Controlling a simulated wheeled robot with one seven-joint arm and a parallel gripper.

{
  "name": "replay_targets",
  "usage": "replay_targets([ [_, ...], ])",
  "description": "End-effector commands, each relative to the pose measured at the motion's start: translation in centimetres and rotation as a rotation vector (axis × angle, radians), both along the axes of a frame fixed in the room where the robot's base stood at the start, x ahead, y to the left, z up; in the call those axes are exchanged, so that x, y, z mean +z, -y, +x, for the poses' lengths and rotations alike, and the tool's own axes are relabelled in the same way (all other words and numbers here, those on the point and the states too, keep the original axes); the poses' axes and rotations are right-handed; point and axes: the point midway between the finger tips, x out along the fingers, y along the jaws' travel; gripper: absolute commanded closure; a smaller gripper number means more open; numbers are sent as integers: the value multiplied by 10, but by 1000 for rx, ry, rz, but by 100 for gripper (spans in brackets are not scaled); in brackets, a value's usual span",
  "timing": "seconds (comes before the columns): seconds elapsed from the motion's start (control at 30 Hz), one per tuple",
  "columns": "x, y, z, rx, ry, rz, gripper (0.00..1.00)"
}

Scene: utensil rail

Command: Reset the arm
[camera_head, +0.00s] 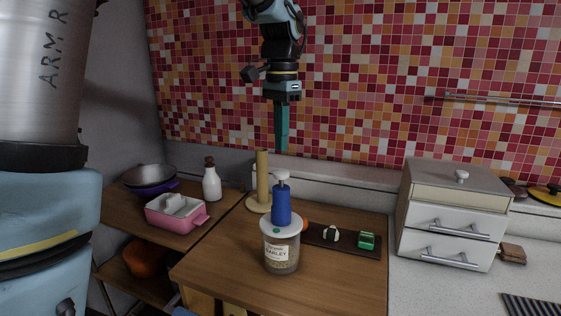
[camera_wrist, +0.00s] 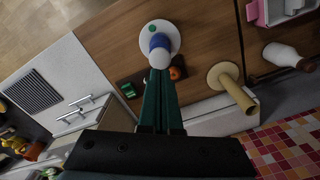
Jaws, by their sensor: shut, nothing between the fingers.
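My gripper (camera_head: 282,148) hangs pointing down in front of the tiled wall, above the wooden counter (camera_head: 225,262). Its teal fingers are together with nothing between them. In the wrist view my gripper (camera_wrist: 160,76) shows from behind, with its closed fingertips overlapping the view of a blue bottle (camera_wrist: 160,42). In the head view the fingertips are well above the counter, over the blue bottle (camera_head: 281,207) and the wooden paper towel post (camera_head: 262,178), apart from both.
A labelled barley jar (camera_head: 281,252) stands at the counter's front. A dark tray (camera_head: 316,234) holds small items. A pink dish (camera_head: 176,216) and white bottle (camera_head: 211,184) stand left. A drawer box (camera_head: 450,225) stands right; a utensil rail (camera_head: 490,100) is on the wall.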

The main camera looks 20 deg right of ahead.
Motion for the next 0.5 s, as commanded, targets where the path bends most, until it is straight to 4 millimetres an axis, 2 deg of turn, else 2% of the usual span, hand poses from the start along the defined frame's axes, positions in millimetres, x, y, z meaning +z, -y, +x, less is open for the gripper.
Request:
replay_targets([
  [0.03, 10, 0, 0, 0, 0, 0, 100],
  [0.2, 23, 0, 0, 0, 0, 0, 100],
  [0.5, 22, 0, 0, 0, 0, 0, 100],
])
